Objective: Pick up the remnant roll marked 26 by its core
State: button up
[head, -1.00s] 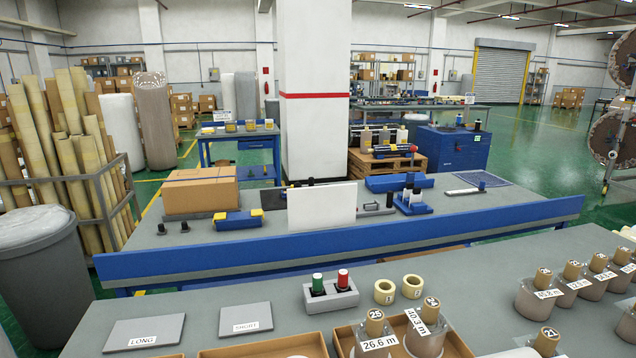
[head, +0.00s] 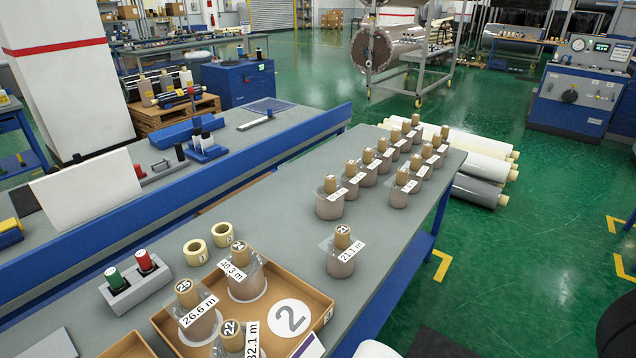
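I cannot pick out a roll marked 26; several marks are too small to read. Wrapped remnant rolls with brown cores stand upright in two rows toward the table's far right end; the nearest of the left row (head: 330,207) and of the right row (head: 399,197) are largest. A single roll labelled 21.1 m (head: 341,264), its core mark seemingly 21, stands nearer on the bare table. A cardboard tray marked 2 (head: 318,306) holds rolls labelled 26.6 m (head: 200,322), core apparently 25, 40.3 m (head: 246,284), and 32.1 m (head: 231,343), core apparently 22. My gripper is out of view.
The grey table (head: 290,222) has clear room between tray and rows. A blue-edged bench (head: 180,208) runs alongside. Large film rolls (head: 478,190) lie beyond the table.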

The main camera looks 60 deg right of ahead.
aim_at(329, 195)
jog(key=z, duration=1.15)
